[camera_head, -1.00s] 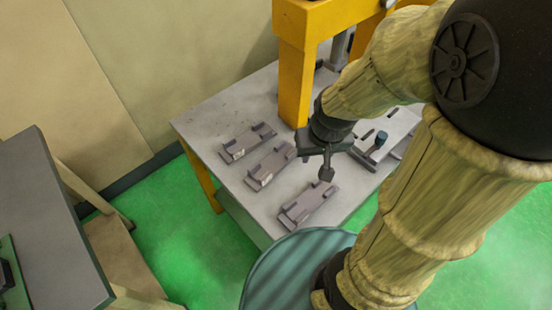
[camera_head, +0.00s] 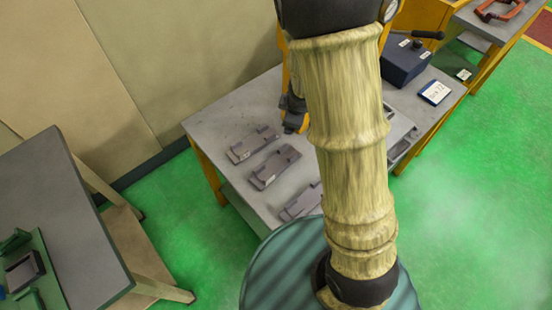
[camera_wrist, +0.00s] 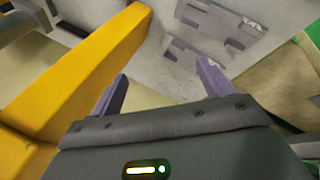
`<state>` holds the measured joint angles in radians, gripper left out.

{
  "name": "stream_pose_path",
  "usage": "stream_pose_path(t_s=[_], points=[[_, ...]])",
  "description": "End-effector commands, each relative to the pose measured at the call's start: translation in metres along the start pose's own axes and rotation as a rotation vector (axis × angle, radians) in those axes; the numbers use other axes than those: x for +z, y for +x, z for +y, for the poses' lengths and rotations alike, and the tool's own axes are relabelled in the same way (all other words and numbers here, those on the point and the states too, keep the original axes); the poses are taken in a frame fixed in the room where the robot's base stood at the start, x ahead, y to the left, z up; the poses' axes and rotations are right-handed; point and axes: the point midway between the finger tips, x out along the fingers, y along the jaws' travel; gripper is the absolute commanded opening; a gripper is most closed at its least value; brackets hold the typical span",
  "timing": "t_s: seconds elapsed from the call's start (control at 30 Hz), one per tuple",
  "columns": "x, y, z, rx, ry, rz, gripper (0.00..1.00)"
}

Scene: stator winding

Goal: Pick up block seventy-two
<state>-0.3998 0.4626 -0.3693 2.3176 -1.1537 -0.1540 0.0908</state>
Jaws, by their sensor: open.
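Several grey-mauve blocks with raised ends lie in a row on the grey table (camera_head: 222,118) in the head view: a far one (camera_head: 254,144), a middle one (camera_head: 274,167) and a near one (camera_head: 302,203), partly covered by my arm. Small pale labels on them are too small to read, so I cannot tell which is block seventy-two. A white, blue-edged card (camera_head: 435,92) at the table's right seems to read 72. My gripper (camera_wrist: 162,84) is open and empty in the wrist view. Two blocks show beyond its fingers, one upper (camera_wrist: 222,20) and one lower (camera_wrist: 188,62).
A yellow post (camera_wrist: 92,72) stands close to the left of my gripper in the wrist view. A dark blue box (camera_head: 405,64) with a lever stands at the table's back right. Another grey-topped table (camera_head: 55,215) is at left. Green floor lies between.

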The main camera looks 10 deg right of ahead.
Motion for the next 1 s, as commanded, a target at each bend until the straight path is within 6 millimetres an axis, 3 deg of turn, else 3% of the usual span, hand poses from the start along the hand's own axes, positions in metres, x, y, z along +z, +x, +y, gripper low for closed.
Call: stream_pose_path(t_s=[0.1, 0.23, 0.5, 1.0], points=[[-0.023, 0.003, -0.004, -0.065, -0.246, 0.032, 0.8], [-0.038, 0.009, -0.019, -0.164, -0.511, 0.059, 0.8], [-0.036, 0.008, -0.052, -0.411, -0.952, 0.052, 0.8], [-0.03, 0.011, -0.059, -0.467, -1.029, 0.042, 0.8]])
